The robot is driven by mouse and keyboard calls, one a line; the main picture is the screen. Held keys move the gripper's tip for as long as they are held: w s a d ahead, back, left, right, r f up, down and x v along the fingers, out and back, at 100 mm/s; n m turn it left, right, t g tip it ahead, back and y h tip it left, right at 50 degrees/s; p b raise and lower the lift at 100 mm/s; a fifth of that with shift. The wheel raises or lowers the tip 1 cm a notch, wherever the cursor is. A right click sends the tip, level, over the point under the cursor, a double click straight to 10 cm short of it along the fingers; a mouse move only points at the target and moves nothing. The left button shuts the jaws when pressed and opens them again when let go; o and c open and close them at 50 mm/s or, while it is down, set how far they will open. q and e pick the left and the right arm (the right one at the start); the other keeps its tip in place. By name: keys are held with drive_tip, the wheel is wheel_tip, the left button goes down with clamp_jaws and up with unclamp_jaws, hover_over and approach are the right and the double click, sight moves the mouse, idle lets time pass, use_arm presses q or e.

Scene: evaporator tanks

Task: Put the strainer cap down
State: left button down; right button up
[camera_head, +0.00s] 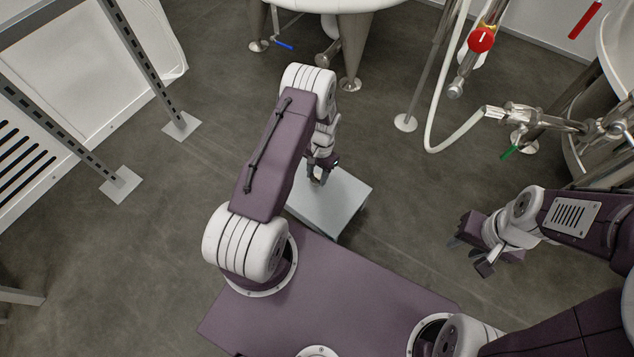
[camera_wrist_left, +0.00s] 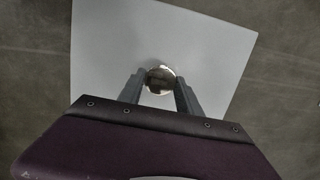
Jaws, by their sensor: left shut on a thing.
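The strainer cap (camera_wrist_left: 160,76) is a small round shiny metal piece between the two finger tips of my left gripper (camera_wrist_left: 160,85) in the left wrist view. My left gripper is shut on it. In the head view my left gripper (camera_head: 319,180) points down over a pale grey box-like stand (camera_head: 345,204), and the cap is mostly hidden there. The stand's flat top (camera_wrist_left: 215,55) lies behind the cap in the wrist view. I cannot tell whether the cap touches it. My right gripper (camera_head: 474,246) is open and empty, off to the right over the floor.
Steel tank legs (camera_head: 352,55) stand behind the stand. A white hose (camera_head: 430,125) and a pipe with a red-handled valve (camera_head: 481,40) are at the upper right. A metal frame (camera_head: 150,75) stands at the left. The stand's visible top around the gripper is clear.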

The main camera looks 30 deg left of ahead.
sight(318, 176)
use_arm(q)
wheel_tip(318, 176, down, 4)
drive_tip(key=b, duration=0.3)
drive_tip(key=shift+f, duration=0.15)
drive_tip(key=shift+r, duration=0.25)
drive_tip(key=shift+f, duration=0.1)
drive_tip(key=c, duration=0.8)
unclamp_jaws()
drive_tip(key=r+p, duration=0.2)
drive_tip(key=r, duration=0.2)
drive_tip(key=w+r+p, duration=0.1)
drive_tip(key=r+p, duration=0.2)
drive_tip(key=r, duration=0.1)
drive_tip(key=w+r+p, duration=0.1)
drive_tip(key=r+p, duration=0.1)
drive_tip(key=r, duration=0.2)
drive_tip(key=shift+w+d+r+p, duration=0.1)
drive_tip(key=shift+d+r+p, duration=0.1)
drive_tip(key=shift+p, duration=0.15)
